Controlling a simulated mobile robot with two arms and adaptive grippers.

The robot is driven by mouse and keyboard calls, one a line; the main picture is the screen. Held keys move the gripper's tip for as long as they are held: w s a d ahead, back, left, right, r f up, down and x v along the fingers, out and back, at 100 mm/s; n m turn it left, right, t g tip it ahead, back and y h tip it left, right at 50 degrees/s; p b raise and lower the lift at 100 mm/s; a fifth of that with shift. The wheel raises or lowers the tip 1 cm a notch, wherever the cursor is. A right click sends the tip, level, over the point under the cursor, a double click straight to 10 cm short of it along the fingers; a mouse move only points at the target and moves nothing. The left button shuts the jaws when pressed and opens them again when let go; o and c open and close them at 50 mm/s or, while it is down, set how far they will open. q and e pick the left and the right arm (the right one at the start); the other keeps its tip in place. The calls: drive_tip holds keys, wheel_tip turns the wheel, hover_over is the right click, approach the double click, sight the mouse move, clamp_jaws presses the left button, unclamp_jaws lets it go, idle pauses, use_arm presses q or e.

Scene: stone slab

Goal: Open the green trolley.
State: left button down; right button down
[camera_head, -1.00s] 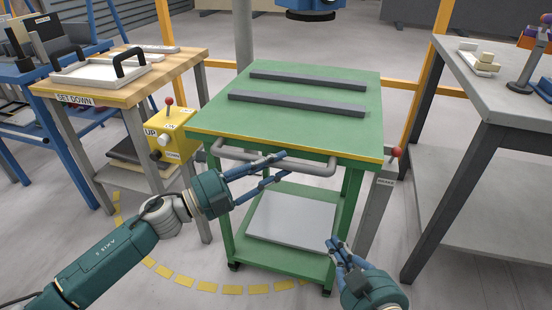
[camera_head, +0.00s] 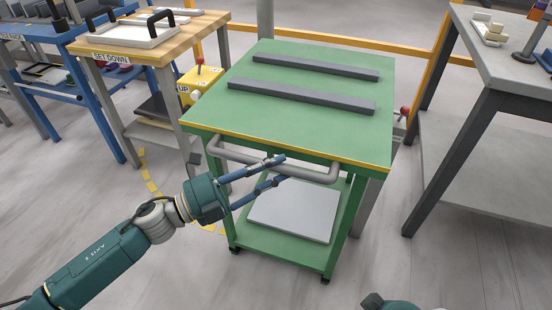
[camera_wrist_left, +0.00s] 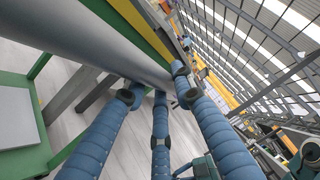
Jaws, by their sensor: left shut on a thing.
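The green trolley (camera_head: 290,127) stands in front of me, with two dark grey bars (camera_head: 315,68) lying across its top. A grey tube handle (camera_head: 318,176) runs along its near side. My left gripper (camera_head: 281,168) is shut on this handle, with fingers above and below it; the handle is large in the left wrist view (camera_wrist_left: 95,40). Only a small part of my right gripper (camera_head: 388,304) shows at the bottom edge, its fingers out of sight.
A grey plate (camera_head: 295,212) lies on the trolley's lower shelf. A wooden-topped SET DOWN table (camera_head: 95,48) and a yellow control box (camera_head: 196,84) stand at the left. A grey table (camera_head: 510,75) stands at the right. A red-knobbed post (camera_head: 402,118) is partly hidden behind the trolley.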

use_arm(q)
drive_tip(key=shift+s, duration=0.25)
drive_tip(key=c, duration=1.7)
unclamp_jaws()
drive_tip(key=shift+a+f, duration=0.1)
drive_tip(key=shift+a, duration=0.2)
drive_tip(key=v, duration=1.1)
drive_tip(key=shift+s+a, duration=0.15)
drive_tip(key=shift+s, duration=0.05)
